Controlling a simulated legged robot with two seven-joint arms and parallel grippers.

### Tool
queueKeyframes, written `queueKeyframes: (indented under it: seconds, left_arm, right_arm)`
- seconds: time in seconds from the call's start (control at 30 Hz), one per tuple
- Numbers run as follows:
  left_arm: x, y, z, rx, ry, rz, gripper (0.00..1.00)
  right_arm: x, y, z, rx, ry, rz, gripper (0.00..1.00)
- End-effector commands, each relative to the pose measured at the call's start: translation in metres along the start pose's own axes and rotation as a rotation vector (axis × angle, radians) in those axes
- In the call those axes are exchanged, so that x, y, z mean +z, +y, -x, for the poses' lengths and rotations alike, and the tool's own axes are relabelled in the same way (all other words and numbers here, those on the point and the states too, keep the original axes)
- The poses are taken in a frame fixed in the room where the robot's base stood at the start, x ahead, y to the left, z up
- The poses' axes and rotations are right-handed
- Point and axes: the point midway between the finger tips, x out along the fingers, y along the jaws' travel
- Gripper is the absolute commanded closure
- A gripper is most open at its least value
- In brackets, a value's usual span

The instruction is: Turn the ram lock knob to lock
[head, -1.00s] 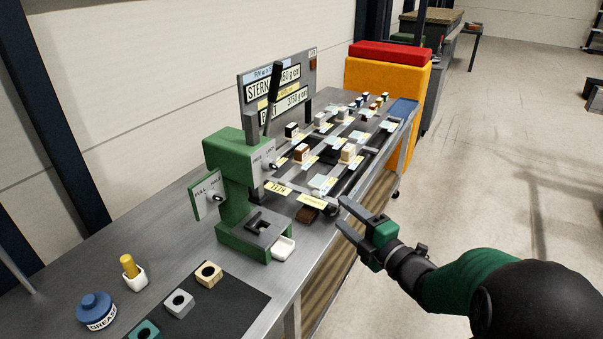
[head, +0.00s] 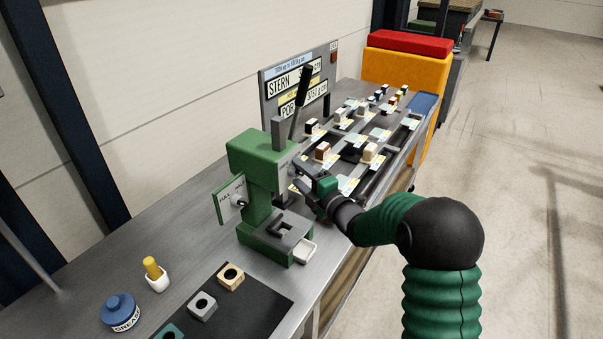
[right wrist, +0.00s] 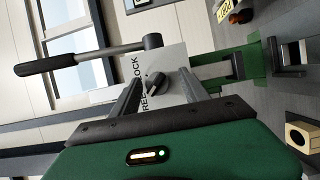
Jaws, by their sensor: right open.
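The ram lock knob (right wrist: 157,83) is a small dark knob on a pale plate lettered FREE and LOCK (right wrist: 170,62), on the side of the green press (head: 256,170). In the right wrist view the knob sits between the two fingers of my right gripper (right wrist: 158,90), which are open with a gap on either side. I cannot tell which word the knob points at. In the head view my right gripper (head: 306,184) is close against the press's right side and hides most of the knob. My left gripper is not in view.
The press lever (head: 301,100) rises above the knob side; it also shows in the right wrist view (right wrist: 80,58). A second knob (head: 238,200) sits on a FULL plate at the left. Weighing rows with blocks lie behind the gripper.

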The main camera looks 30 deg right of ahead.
Motion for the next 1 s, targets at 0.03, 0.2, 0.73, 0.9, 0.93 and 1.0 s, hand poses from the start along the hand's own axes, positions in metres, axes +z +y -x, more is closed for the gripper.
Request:
queueKeyframes:
  seconds: [0.03,0.2,0.73,0.9,0.93,1.0]
  left_arm:
    - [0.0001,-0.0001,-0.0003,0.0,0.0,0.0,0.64]
    - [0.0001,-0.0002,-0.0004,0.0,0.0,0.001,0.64]
    - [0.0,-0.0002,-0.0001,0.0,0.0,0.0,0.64]
    - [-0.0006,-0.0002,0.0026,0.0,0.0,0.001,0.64]
    - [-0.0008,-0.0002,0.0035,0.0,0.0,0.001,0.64]
    - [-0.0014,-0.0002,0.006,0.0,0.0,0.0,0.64]
  right_arm:
    - [-0.0005,0.0003,0.0002,0.001,0.0,0.0,0.47]
    - [0.0017,0.0,0.0012,0.001,0.0,-0.001,0.54]
    - [0.0051,-0.0011,0.001,-0.002,-0.006,-0.004,1.0]
    - [0.0055,0.0001,0.0011,-0.012,-0.007,-0.026,1.0]
    - [0.0055,0.0004,0.0011,-0.015,-0.008,-0.034,1.0]
    - [0.0056,0.0013,0.0011,-0.025,-0.008,-0.058,1.0]
